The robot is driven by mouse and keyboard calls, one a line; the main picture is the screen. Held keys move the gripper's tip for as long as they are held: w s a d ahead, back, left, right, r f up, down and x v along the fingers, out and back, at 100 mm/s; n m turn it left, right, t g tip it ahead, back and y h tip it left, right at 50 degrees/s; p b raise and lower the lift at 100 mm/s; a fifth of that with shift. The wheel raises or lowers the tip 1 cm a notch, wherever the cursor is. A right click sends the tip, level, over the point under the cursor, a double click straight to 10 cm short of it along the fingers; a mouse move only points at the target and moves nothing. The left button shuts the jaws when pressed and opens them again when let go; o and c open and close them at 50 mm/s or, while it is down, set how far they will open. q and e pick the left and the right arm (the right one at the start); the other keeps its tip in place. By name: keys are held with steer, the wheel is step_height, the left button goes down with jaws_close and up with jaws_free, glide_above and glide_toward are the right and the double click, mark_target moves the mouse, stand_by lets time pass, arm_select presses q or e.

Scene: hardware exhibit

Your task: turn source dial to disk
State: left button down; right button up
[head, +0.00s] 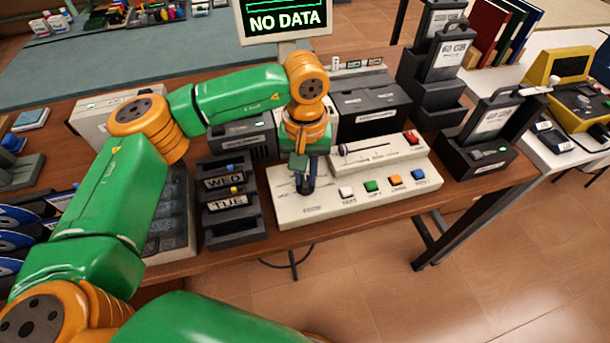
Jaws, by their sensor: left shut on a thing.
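A cream control panel (330,207) lies on the wooden table, with white, green, orange and blue buttons along its front. The source dial (305,187) is a dark knob at the panel's left side, mostly hidden by my gripper. My left gripper (307,176) comes down on it from above and is shut on it. The dial's markings are too small and covered to read. A screen (284,18) behind the panel reads "NO DATA". My right gripper is not in view.
A raised slider unit (372,154) with a red switch stands at the panel's back right. Dark trays marked WED and TUE (229,203) stand close on the left. Dark drive docks (487,137) stand to the right. The floor in front of the table is clear.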

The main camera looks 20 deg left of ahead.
mark_target(306, 180)
arm_select(q)
steer(key=shift+s+f+m, duration=0.1)
steer(key=shift+f+m, duration=0.05)
steer(key=shift+m, duration=0.15)
stand_by(0.4)
steer(key=c, duration=0.8)
jaws_free()
steer(key=shift+r, duration=0.25)
step_height(306, 180, up, 7)
steer(key=shift+f+b, duration=0.1)
steer(key=shift+b, duration=0.3)
